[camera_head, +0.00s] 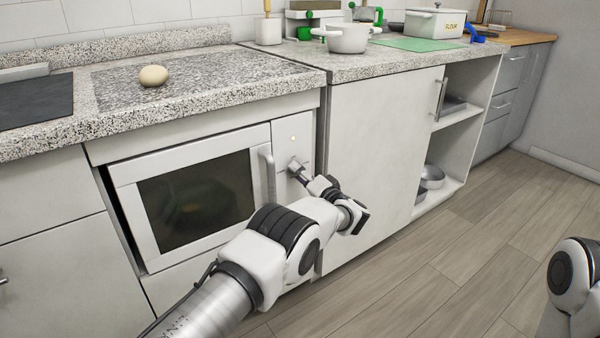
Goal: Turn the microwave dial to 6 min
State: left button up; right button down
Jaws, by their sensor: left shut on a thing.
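A white built-in microwave (125,203) with a dark glass door sits under the speckled counter. Its door is closed, with a vertical handle (267,174) on the right side. Its narrow control panel (303,132) has a small light near the top. My left gripper (298,169) reaches the panel and is shut on the dial there, which is mostly hidden by the fingers. The dial's markings are too small or covered to read. Only part of my right arm shows at the lower right edge; its gripper is out of view.
A round tan object (153,76) lies on the counter above the microwave. A white pot (348,38), a green mat (417,44) and a lidded white container (435,24) stand farther right. Open shelves hold metal bowls (432,175). The wooden floor at right is clear.

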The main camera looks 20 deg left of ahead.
pick_arm(q)
jog(key=shift+m, duration=1.3)
jog(key=o, duration=1.1)
jog(key=shift+a, duration=0.1)
jog(key=shift+o, duration=0.2)
jog(key=v, duration=0.7)
jog(key=shift+s, duration=0.2)
